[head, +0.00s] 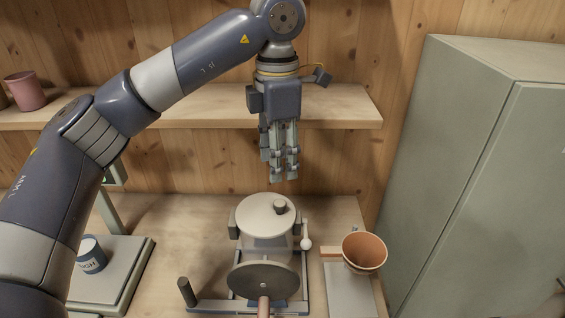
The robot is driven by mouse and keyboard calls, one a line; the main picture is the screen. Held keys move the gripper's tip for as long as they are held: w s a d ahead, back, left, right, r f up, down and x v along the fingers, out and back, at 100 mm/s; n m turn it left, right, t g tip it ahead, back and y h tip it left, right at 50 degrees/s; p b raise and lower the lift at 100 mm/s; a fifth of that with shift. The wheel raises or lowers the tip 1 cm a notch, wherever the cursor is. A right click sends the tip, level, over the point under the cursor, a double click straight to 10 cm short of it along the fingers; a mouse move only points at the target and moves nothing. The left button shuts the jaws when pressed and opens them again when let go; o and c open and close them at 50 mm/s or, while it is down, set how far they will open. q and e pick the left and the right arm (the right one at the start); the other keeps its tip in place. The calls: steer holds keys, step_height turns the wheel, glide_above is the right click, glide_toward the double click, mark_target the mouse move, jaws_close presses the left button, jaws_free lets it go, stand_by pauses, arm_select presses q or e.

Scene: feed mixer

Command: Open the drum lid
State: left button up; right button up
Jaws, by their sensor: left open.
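The drum (268,243) stands on a frame on the worktop, and its pale round lid (262,216) lies flat on top. A dark knob (280,206) sits on the lid's right side. The lid looks closed. My left gripper (284,177) hangs fingers down above and slightly behind the lid, apart from it. It is open with nothing between its fingers. A grey disc (263,281) in front of the drum hides its lower part. My right gripper is not in view.
A crank handle (187,292) stands at the front left. A shelf (345,104) runs behind my arm. A green cabinet (455,180) bounds the right.

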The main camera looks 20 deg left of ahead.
mark_target(279, 202)
arm_select(q)
steer(key=f+p, duration=0.3)
steer(key=f, duration=0.7)
steer(key=shift+w+f, duration=0.1)
steer(key=shift+w, duration=0.1)
steer(key=shift+s+f, duration=0.1)
steer(key=shift+f, duration=0.35)
jaws_close()
